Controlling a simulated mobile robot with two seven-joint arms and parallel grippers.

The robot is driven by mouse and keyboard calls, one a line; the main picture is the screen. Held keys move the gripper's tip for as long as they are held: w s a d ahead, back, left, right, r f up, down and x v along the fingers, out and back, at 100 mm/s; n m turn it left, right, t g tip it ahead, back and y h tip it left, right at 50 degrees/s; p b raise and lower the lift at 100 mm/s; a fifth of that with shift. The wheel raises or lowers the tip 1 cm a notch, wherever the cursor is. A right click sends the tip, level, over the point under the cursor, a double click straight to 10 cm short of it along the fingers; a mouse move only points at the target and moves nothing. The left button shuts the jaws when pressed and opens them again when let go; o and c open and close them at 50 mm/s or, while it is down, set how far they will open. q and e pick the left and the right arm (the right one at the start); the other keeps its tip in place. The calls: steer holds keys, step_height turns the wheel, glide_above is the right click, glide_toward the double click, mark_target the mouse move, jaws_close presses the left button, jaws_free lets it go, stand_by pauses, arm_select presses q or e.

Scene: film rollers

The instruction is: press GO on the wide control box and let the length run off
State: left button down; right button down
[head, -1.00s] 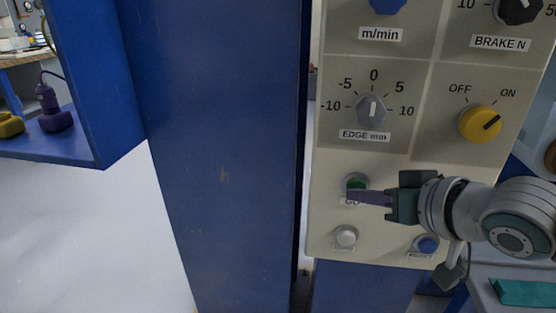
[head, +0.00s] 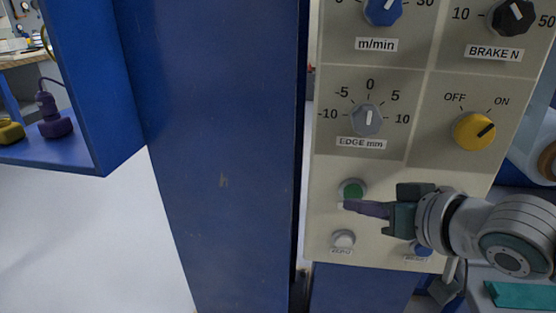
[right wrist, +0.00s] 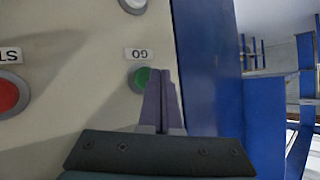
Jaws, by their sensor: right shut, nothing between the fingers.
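The wide control box (head: 455,85) is a cream panel filling the right half of the head view. Its green GO button (head: 352,191) is low on the left side; the GO label is hidden behind my fingers in this view. My right gripper (head: 348,206) is shut and empty, its purple fingertips just below the button. In the right wrist view, the green button (right wrist: 141,77) and GO label (right wrist: 139,54) show beside the finger tips (right wrist: 160,72). I cannot tell whether the fingers touch the panel. My left gripper is out of view.
A white ZERO button (head: 343,239) is below GO, and a blue button (head: 421,249) is partly behind my gripper. The yellow knob (head: 474,131) points toward ON. A red button (right wrist: 10,95) shows in the wrist view. A blue post (head: 220,150) stands left of the box.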

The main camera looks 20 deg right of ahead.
steer(key=shift+s, duration=0.1)
steer(key=shift+s+a+p, duration=0.45)
steer(key=shift+s+p, duration=0.1)
steer(key=shift+s, duration=0.15)
steer(key=shift+s+a+p, duration=0.45)
steer(key=shift+s+p, duration=0.1)
steer(key=shift+s, duration=0.2)
steer(key=shift+s+a+p, duration=0.45)
steer(key=shift+s+p, duration=0.1)
steer(key=shift+s, duration=0.15)
